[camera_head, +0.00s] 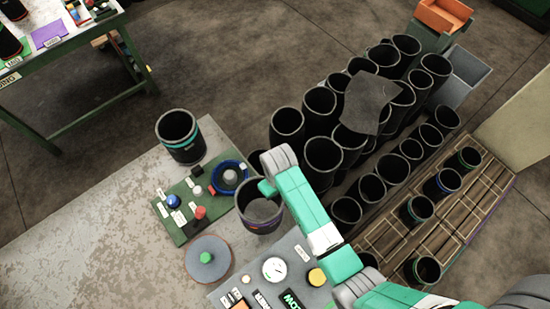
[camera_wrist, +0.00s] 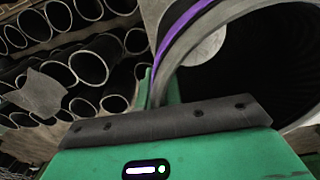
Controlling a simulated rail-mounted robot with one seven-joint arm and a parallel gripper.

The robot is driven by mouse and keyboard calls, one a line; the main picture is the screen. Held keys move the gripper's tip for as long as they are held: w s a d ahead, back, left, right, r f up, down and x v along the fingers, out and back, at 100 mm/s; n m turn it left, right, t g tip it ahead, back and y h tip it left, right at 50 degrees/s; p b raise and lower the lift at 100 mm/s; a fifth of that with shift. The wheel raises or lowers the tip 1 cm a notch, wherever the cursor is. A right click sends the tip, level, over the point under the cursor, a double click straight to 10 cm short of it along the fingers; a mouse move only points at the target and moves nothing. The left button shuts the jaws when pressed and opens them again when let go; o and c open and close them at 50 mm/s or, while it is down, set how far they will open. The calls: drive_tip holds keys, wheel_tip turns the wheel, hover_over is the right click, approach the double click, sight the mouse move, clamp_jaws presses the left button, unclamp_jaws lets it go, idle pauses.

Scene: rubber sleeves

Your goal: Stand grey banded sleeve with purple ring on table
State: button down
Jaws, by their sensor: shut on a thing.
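The grey banded sleeve with the purple ring (camera_head: 254,223) is a dark, open-mouthed cylinder, roughly upright at the table's right edge. Its purple band (camera_wrist: 189,22) and wide mouth fill the upper right of the wrist view. My gripper (camera_head: 268,189) is shut on the sleeve's wall at its far right rim. I cannot tell whether the sleeve's base touches the table. The pale grey table (camera_head: 125,240) lies below and to the left.
A teal-banded sleeve (camera_head: 180,137) stands at the table's back. A green control board (camera_head: 178,217), a round grey disc (camera_head: 208,258) with a green knob and a gauge panel (camera_head: 292,252) crowd around. Several dark sleeves (camera_head: 322,153) stand at right. The table's left is clear.

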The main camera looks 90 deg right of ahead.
drive_tip(key=shift+f, duration=1.9)
drive_tip(key=shift+f, duration=0.2)
drive_tip(key=c, duration=1.6)
unclamp_jaws()
drive_tip(key=shift+o, duration=0.2)
wheel_tip(320, 180, up, 12)
drive_tip(key=shift+r+p, duration=0.2)
drive_tip(key=shift+p, duration=0.1)
